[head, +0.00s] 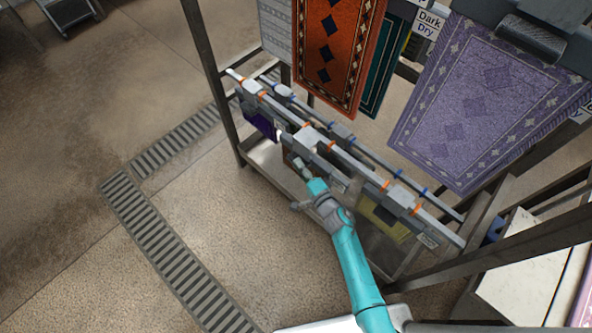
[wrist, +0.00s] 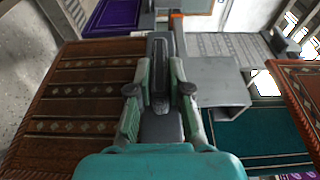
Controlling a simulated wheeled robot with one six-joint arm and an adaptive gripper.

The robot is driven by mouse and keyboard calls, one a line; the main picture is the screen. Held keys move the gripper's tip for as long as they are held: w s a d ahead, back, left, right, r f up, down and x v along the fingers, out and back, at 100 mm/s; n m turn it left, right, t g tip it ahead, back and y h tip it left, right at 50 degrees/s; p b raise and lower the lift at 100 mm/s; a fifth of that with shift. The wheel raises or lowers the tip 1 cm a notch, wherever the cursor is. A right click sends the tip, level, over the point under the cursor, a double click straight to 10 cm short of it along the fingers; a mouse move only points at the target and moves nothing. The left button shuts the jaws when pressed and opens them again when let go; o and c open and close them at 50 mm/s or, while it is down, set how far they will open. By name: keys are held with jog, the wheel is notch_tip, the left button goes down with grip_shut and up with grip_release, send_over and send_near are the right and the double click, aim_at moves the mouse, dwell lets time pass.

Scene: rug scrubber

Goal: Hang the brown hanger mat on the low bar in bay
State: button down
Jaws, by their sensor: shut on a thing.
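The brown hanger mat (wrist: 70,100) shows at the left of the wrist view, with patterned bands. Its grey hanger (wrist: 160,75) is between my fingers. My gripper (wrist: 160,108) is shut on this hanger. In the head view my gripper (head: 302,166) is at the front of the low bar (head: 357,166), between a purple mat and a yellow mat. The brown mat is mostly hidden there behind the bar hardware and gripper. I cannot tell whether its hanger rests on the bar.
Orange rings divide the low bar; a purple mat (head: 262,123) and a yellow mat (head: 390,222) hang from it. Above hang an orange mat (head: 333,50), a teal mat (head: 382,75) and a lilac mat (head: 480,105). A rack post (head: 210,75) stands left.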

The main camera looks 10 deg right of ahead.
aim_at(312, 156)
jog(key=shift+w+d, duration=0.6)
jog(key=shift+d, duration=0.25)
jog(key=shift+w+d, duration=0.6)
jog(key=shift+d, duration=0.2)
jog(key=shift+w+d, duration=0.6)
jog(key=shift+d, duration=0.25)
jog(key=shift+a+f, duration=0.1)
jog(key=shift+f, duration=1.35)
